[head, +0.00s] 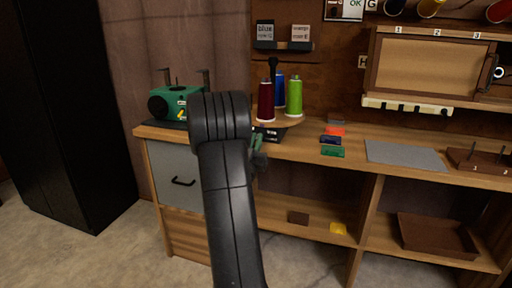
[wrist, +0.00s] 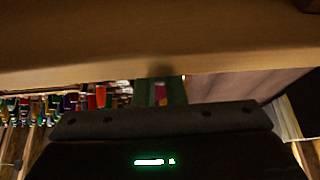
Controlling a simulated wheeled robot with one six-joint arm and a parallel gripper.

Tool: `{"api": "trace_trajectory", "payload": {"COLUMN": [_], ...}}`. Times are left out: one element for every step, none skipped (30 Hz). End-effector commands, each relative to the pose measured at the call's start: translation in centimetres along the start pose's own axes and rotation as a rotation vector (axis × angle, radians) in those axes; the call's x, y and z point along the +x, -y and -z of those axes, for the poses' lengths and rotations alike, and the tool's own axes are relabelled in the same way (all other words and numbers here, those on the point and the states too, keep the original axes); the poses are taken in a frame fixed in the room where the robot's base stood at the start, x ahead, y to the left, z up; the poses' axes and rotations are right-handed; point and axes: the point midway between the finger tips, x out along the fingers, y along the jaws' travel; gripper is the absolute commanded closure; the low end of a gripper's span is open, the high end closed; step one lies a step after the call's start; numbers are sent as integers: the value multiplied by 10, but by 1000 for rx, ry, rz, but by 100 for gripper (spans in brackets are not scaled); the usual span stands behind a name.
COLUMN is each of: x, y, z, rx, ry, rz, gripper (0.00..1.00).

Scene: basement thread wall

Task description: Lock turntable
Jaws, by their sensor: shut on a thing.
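The turntable (head: 292,122) is a round wooden disc on the bench top, carrying dark red, blue and green thread spools and a black central post with a knob. A black base with a white label (head: 268,136) shows at its front. My arm blocks part of the view left of it. My gripper (head: 259,150) is mostly hidden behind my arm, at the bench's front edge just below the turntable. In the wrist view, my gripper (wrist: 160,92) is under a broad wooden surface. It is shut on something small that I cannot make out. Any lock part is hidden or too small to tell.
A green machine (head: 178,103) stands on the bench at left, above a grey drawer (head: 178,180). Small coloured cards (head: 332,146), a grey mat (head: 405,156) and a wooden peg rack (head: 484,161) lie to the right. A brown tray (head: 437,236) is on the lower shelf.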

Motion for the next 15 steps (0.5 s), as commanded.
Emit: {"api": "trace_trajectory", "payload": {"x": [-1,-1,0,0,0,0,0,0,0,0,0,0,0,0,0], "y": [0,0,0,0,0,0,0,0,0,0,0,0,0,0,0], "z": [-1,-1,-1,-1,0,0,0,0,0,0,0,0,0,0,0], "rx": [0,0,0,0,0,0,0,0,0,0,0,0,0,0,0], "ry": [-2,-4,-5,-5,-6,-6,-6,-6,-6,-6,-6,-6,-6,-6,-6], "rz": [0,0,0,0,0,0,0,0,0,0,0,0,0,0,0], "gripper": [100,100,100,100,100,100,100,100,100,100,100,100,100,100,82]}}
